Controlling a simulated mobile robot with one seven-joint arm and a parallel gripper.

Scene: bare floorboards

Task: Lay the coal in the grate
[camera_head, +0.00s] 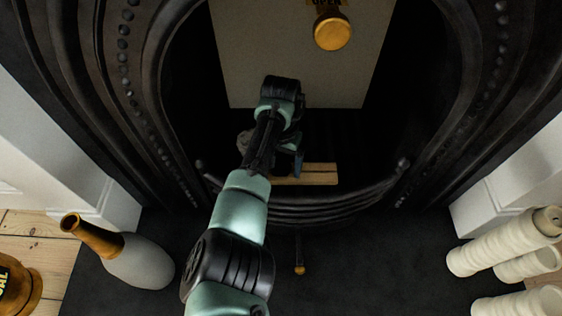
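My gripper (294,168) hangs below my wrist, over the grate (300,210) inside the black fireplace. My own arm hides much of it, and its fingertips are too dark to read. A small grey rounded shape (244,140) shows left of my wrist. I cannot tell whether it is a lump of coal or part of my arm. A light wooden piece (315,174) lies across the grate behind its curved front bars, just beside my gripper. No other coal can be made out in the dark grate.
A pale panel with a gold knob (332,32) and an "OPEN" label stands behind. A grey bottle-shaped thing (145,262) with a gold neck lies front left, by a gold-brown container (20,285) lettered "AL". A small gold-tipped rod (299,268) is in front.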

